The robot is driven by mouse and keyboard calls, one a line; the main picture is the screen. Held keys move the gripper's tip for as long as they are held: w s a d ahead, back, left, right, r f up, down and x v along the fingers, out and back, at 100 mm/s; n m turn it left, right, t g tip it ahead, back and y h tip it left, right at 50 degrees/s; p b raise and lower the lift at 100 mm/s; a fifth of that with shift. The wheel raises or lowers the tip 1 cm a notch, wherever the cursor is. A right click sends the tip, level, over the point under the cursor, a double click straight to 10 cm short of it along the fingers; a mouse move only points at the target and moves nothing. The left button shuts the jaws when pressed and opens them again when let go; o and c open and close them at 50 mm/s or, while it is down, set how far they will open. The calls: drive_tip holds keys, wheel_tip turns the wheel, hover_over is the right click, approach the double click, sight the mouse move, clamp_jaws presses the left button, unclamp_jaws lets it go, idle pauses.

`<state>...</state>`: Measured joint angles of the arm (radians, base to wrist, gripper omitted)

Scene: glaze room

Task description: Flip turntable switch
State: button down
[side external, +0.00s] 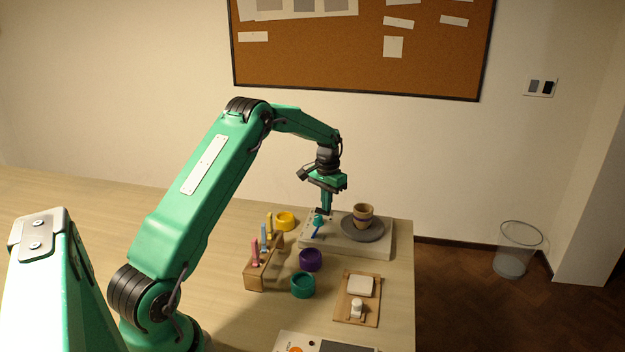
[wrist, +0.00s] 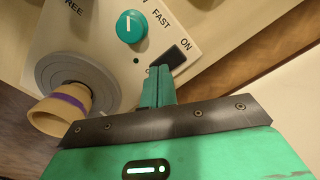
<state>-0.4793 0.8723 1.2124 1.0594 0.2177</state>
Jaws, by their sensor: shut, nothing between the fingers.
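The turntable is a pale box (side external: 374,250) with a grey disc (side external: 377,234) on top, at the table's far right corner. The wrist view shows its panel with a teal knob (wrist: 131,26), the words FAST and ON, and a dark switch (wrist: 176,54) beside ON. My gripper (side external: 326,211) points down over the box's left part. In the wrist view its fingertips (wrist: 160,72) are together, empty, and right at the switch's near end. I cannot tell whether they touch it. The fingers hide part of the panel, and the switch's position is unclear.
A tan cup (side external: 363,214) with a purple band stands on the disc, close to my gripper. Yellow (side external: 285,221), purple (side external: 310,260) and teal (side external: 303,285) pots and a wooden rack (side external: 262,272) of coloured tools stand nearby. A wooden board (side external: 346,312) lies in front.

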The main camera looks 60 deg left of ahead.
drive_tip(key=shift+r, duration=3.2)
drive_tip(key=shift+d+r, duration=0.1)
drive_tip(key=shift+r, duration=0.05)
drive_tip(key=s+d+r+m+t, duration=0.1)
drive_tip(key=s+d+r, duration=0.5)
drive_tip(key=d+r, duration=0.25)
drive_tip(key=s+d+r+m+t, duration=0.1)
drive_tip(key=s+d+r+t, duration=0.1)
drive_tip(key=s+d+r, duration=0.45)
drive_tip(key=s+d+t, duration=0.1)
drive_tip(key=s+d, duration=0.5)
drive_tip(key=s, duration=0.2)
drive_tip(key=s+d+f+m+t, duration=0.1)
drive_tip(key=s+d, duration=0.5)
drive_tip(key=s, duration=0.3)
drive_tip(key=shift+s+t, duration=0.2)
drive_tip(key=shift+t, duration=0.1)
